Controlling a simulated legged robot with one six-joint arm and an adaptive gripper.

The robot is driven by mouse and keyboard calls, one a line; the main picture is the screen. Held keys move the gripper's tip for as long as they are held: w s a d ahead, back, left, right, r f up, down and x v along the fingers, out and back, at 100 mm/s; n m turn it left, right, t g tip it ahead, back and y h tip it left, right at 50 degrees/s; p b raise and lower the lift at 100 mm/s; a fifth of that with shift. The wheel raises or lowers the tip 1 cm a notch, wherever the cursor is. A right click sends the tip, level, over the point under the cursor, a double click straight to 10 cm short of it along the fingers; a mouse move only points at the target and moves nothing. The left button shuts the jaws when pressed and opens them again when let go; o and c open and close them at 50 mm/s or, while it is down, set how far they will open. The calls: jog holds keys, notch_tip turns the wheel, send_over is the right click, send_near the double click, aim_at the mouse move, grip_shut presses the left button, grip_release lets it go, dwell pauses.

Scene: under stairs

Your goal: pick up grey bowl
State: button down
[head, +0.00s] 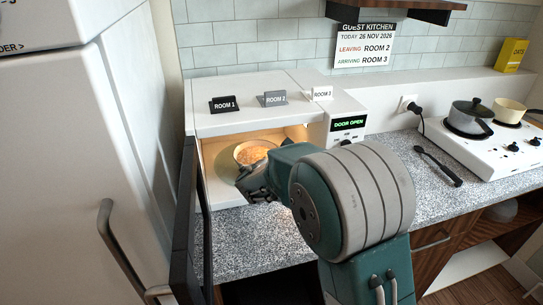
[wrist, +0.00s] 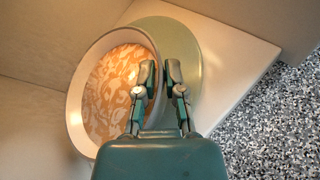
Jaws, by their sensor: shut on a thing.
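The grey bowl (head: 252,152) is inside the open, lit microwave (head: 222,190) in the head view, with orange and cream food in it. In the wrist view the bowl (wrist: 75,108) is at the left, over a pale green round plate (wrist: 205,60). My gripper (wrist: 161,77) is shut on the bowl's right wall, one finger inside and one outside. In the head view my gripper (head: 250,182) reaches into the microwave opening and covers the bowl's near side. I cannot tell whether the bowl touches the plate.
The dark microwave door (head: 186,225) stands open at the left of my arm, near the white fridge (head: 70,170). Room cards, including the ROOM 2 card (head: 272,98), stand on top of the microwave. A hob (head: 490,145) with two pots is at the right. Speckled counter lies in front.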

jog(key=s+d, duration=0.2)
jog(key=s, duration=0.9)
jog(key=shift+s+d, duration=0.15)
jog(key=shift+d, duration=0.1)
dwell(1.1)
